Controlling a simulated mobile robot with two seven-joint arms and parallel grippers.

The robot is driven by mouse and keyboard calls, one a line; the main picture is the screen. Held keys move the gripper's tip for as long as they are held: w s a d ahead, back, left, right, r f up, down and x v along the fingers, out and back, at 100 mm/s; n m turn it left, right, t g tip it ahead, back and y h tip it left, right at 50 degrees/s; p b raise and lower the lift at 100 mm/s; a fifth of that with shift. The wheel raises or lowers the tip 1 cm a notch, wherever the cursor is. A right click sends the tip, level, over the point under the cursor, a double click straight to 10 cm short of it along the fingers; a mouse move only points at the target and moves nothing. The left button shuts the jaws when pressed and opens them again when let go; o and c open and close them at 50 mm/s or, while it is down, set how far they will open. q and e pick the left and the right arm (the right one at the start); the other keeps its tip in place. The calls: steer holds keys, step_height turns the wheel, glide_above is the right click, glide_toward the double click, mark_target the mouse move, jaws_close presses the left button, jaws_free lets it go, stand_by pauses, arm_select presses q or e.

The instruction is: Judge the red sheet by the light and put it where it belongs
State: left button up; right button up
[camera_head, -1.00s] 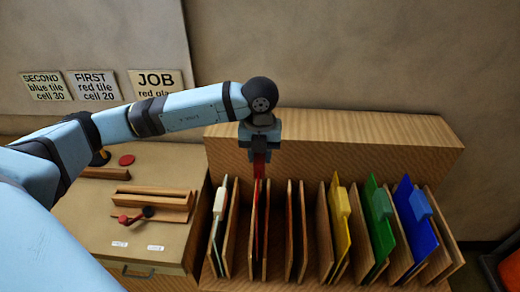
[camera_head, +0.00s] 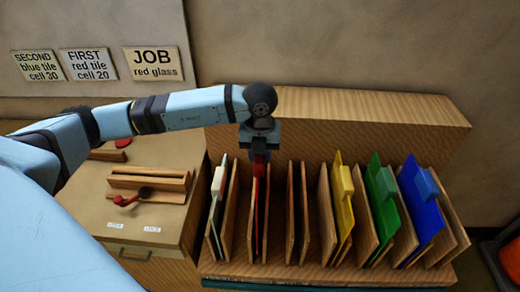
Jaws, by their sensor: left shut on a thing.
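My left gripper (camera_head: 260,158) points down over the wooden rack (camera_head: 330,135) and is shut on the red tab of the red sheet (camera_head: 257,205). The red sheet stands upright in a slot between wooden dividers, right of the white sheet (camera_head: 216,200). Its lower part is hidden by the dividers. Another slot to its right shows a thin reddish edge (camera_head: 291,212); I cannot tell what it is. A sign reading "JOB red glass" (camera_head: 152,63) hangs on the wall. My right gripper is not in view.
Yellow (camera_head: 342,205), green (camera_head: 381,205) and blue (camera_head: 420,205) sheets stand in slots further right. On the cabinet at left are a wooden slotted holder (camera_head: 150,182), a red and black part (camera_head: 127,200) and two white labels. An orange object (camera_head: 511,258) stands at the right edge.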

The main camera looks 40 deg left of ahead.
arm_select(q)
steer(key=shift+f+b, duration=0.95)
steer(key=shift+f, duration=0.85)
steer(key=shift+f+b, duration=1.65)
steer(key=shift+f, duration=0.5)
steer(key=o, duration=1.1)
step_height(320, 180, up, 14)
steer(key=shift+f+b, duration=0.1)
steer(key=shift+b, duration=0.45)
